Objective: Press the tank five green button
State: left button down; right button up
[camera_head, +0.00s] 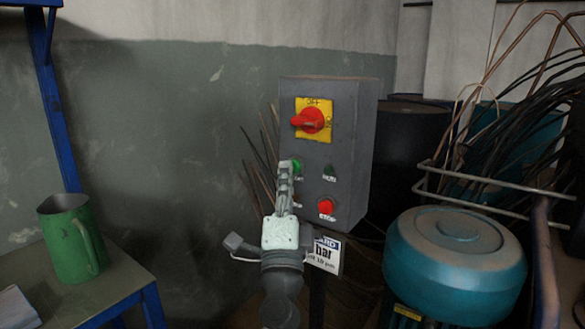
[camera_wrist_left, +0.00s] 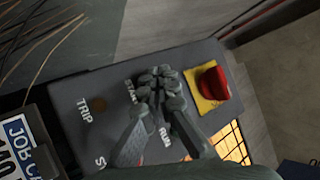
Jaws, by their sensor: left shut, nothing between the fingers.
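A grey control box (camera_head: 351,155) stands upright by the wall. On its face, a green button (camera_head: 297,166) shows partly at upper left, with a dark green round piece (camera_head: 329,172) to its right and a red button (camera_head: 326,206) below that. My left gripper (camera_head: 285,172) is shut and empty, its fingertips at the green button; I cannot tell if they touch. In the wrist view the fingertips (camera_wrist_left: 160,82) lie over the face between the START and RUN labels and hide the button. No tank number is readable. The right gripper is not in view.
A red rotary switch (camera_head: 311,120) on a yellow plate sits above the buttons. A job card (camera_head: 325,255) is below the box. A green jug (camera_head: 72,238) stands on a bench at left.

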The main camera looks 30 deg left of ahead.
pick_arm(q)
jog(key=shift+w, duration=0.3)
jog(key=shift+s, duration=0.15)
dwell(0.4)
jog(key=shift+s, duration=0.75)
jog(key=shift+s+a+b, duration=0.15)
jog(key=shift+s+b, duration=0.2)
jog(key=shift+s, duration=0.9)
jog(key=shift+s+a+b, duration=0.1)
jog(key=shift+s+b, duration=0.25)
jog(key=shift+s, duration=0.9)
